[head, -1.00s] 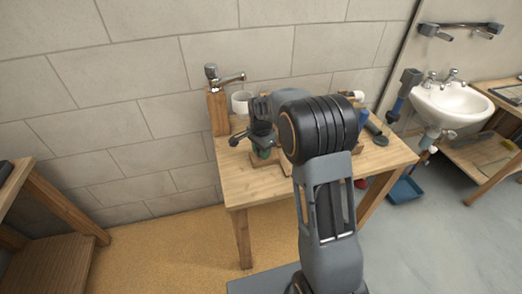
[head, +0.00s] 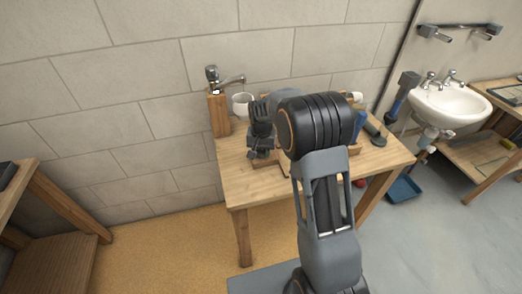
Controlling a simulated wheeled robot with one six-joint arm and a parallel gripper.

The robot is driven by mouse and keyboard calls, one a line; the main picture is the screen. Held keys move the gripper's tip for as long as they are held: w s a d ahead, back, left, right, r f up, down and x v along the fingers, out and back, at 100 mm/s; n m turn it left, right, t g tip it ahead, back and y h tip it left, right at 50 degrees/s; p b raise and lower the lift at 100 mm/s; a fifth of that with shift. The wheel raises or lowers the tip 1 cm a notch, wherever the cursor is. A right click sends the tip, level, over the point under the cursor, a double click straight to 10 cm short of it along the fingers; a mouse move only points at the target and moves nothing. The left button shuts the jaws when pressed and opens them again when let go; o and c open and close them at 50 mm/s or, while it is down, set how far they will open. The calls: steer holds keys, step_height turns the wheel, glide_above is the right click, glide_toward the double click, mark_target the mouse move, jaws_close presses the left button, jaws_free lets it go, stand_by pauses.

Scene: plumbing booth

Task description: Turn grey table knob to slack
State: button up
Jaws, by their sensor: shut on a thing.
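My gripper (head: 259,148) is over the left part of the wooden table (head: 237,190), pointing down, in the head view. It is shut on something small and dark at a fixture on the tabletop. This is where the grey table knob appears to be, but the jaws and wrist hide nearly all of it. I cannot make out the knob's outline or its turn angle. My arm covers the middle of the table.
A tap on a wooden post (head: 218,113) and a white mug (head: 242,104) stand close behind my gripper. Dark and blue items lie at the table's right end. A white sink (head: 452,104) is at right, with a blue tray (head: 404,190) on the floor.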

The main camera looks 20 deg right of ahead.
mark_target(261, 150)
steer(key=n, duration=0.4)
steer(key=shift+r+n+p, duration=0.1)
steer(key=shift+n+p, duration=0.2)
steer(key=n, duration=0.4)
steer(key=shift+n, duration=0.3)
steer(key=o, duration=0.9)
step_height(261, 150, up, 14)
steer(key=shift+f+p, duration=0.15)
steer(key=shift+p, duration=0.55)
